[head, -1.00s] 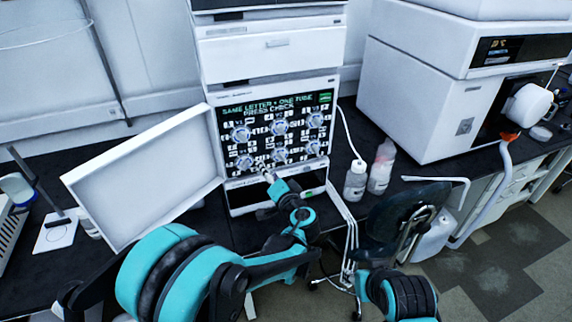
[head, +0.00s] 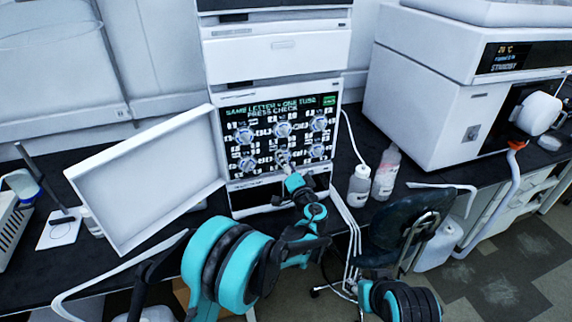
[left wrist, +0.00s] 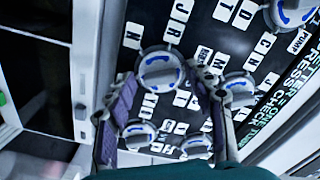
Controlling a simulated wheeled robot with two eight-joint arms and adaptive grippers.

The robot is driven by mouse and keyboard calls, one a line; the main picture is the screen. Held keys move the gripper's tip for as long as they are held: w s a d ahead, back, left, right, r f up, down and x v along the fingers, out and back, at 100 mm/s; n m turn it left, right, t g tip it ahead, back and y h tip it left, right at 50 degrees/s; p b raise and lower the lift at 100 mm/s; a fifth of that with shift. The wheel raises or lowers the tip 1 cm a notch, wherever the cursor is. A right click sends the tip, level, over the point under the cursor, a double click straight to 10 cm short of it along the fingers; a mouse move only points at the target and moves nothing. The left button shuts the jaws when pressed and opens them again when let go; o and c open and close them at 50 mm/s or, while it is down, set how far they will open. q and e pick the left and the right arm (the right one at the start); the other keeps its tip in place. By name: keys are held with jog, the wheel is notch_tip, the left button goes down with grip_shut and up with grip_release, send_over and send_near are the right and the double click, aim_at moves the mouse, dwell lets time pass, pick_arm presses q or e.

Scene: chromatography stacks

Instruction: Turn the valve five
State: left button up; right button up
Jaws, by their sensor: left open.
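The valve panel has two rows of round grey knobs under a green-text display (head: 280,105). Valve five (head: 282,157) is the middle knob of the lower row. It also shows in the left wrist view (left wrist: 160,70), with blue marks on its face. My left gripper (head: 288,174) is in front of it. In the left wrist view the gripper (left wrist: 163,84) is open, with one finger to each side of this knob. I cannot tell whether the fingers touch it.
An open white door (head: 145,190) stands left of the panel. Two bottles, one (head: 359,185) in front of the other (head: 386,172), stand to the right. A dark chair (head: 405,220) is in front of the bench. Neighbouring knobs (left wrist: 240,88) sit close to the right finger.

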pick_arm(q)
jog(key=c, duration=0.8)
jog(key=shift+m, duration=0.4)
jog(key=m+b, duration=0.1)
jog(key=m, duration=1)
jog(key=o, duration=0.8)
